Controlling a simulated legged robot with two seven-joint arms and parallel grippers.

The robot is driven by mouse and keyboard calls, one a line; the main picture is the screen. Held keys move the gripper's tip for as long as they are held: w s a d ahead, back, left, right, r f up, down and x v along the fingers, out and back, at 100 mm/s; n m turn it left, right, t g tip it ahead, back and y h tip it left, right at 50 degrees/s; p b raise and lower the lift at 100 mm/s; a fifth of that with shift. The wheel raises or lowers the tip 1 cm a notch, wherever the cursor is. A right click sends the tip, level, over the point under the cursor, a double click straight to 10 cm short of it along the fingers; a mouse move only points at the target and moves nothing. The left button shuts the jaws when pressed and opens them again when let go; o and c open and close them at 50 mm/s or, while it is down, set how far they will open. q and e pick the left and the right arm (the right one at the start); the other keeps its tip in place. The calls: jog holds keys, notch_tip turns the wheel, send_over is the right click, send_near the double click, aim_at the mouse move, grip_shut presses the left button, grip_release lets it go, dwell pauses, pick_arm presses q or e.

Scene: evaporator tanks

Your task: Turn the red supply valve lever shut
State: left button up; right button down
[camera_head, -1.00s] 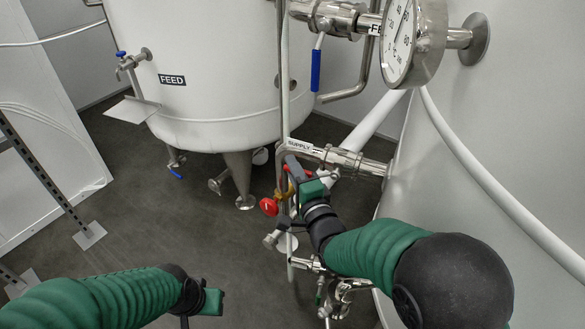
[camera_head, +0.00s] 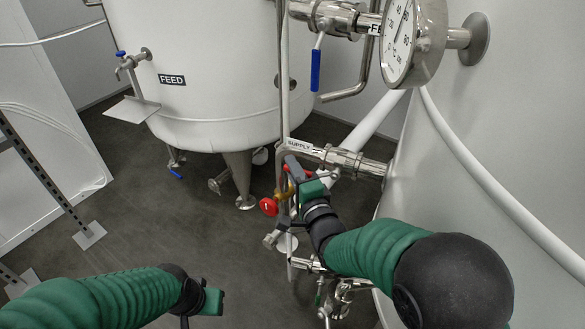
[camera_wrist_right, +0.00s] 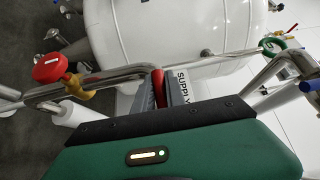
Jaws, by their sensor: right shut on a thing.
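The red supply valve lever shows as a thin red strip (camera_head: 285,168) beside my right gripper's fingers, below the SUPPLY label on the steel pipe. In the right wrist view the red lever (camera_wrist_right: 158,88) stands between the grey fingers. My right gripper (camera_head: 292,166) is shut on it; the fingers (camera_wrist_right: 160,90) hide most of the lever and the valve body. My left gripper (camera_head: 210,302) is low at the left, away from the valve. Its fingers cannot be made out.
A red round knob on a yellow fitting (camera_head: 269,206) sits just left of my right gripper. A blue-handled valve (camera_head: 315,70) and a dial gauge (camera_head: 402,42) are above. The white FEED tank (camera_head: 205,80) stands behind. Floor at left centre is clear.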

pick_arm(q)
jog(key=shift+r, duration=0.15)
pick_arm(e)
jog(key=shift+s+a+f, duration=0.15)
jog(key=shift+f, duration=0.05)
